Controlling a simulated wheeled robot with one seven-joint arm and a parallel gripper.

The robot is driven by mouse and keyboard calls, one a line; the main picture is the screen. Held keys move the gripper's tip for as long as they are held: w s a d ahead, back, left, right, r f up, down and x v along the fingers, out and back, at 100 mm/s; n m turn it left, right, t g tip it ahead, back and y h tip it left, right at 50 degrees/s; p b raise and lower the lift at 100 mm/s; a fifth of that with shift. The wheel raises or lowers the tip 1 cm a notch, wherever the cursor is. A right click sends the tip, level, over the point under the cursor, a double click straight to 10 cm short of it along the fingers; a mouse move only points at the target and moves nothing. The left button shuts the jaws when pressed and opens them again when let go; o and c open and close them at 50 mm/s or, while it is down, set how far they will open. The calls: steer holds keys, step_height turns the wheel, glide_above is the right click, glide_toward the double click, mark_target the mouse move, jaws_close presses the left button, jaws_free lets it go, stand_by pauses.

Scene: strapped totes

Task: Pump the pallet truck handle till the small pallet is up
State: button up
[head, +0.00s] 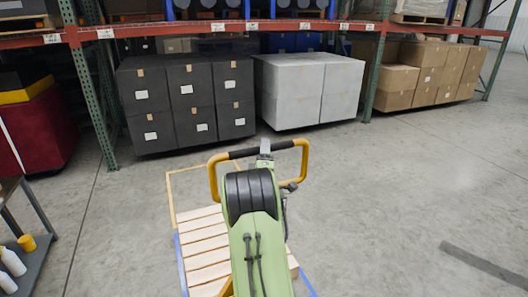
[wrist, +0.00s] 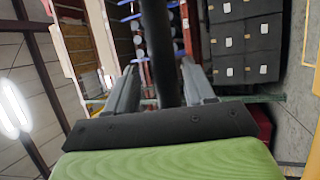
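The pallet truck handle (head: 302,160) is a yellow loop with a dark grip bar across its top, in the middle of the head view. My gripper (head: 265,148) is at that bar, partly hidden by my green and black arm. In the wrist view the dark bar (wrist: 160,50) runs between the two grey fingers of my gripper (wrist: 160,85). A gap shows beside the bar, so the fingers look open around it. The small pallet (head: 205,250) of pale wood slats lies below, left of my arm. Its height above the floor cannot be told. My arm hides most of the truck.
Steel racking with dark boxes (head: 188,100), grey boxes (head: 308,88) and brown cartons (head: 425,70) stands behind. A shelf cart with bottles (head: 12,262) is at lower left, below a red tote (head: 42,130). Blue lines (head: 306,284) edge the pallet area. Floor at right is open.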

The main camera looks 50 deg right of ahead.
jaws_close()
steer(key=shift+r, duration=0.15)
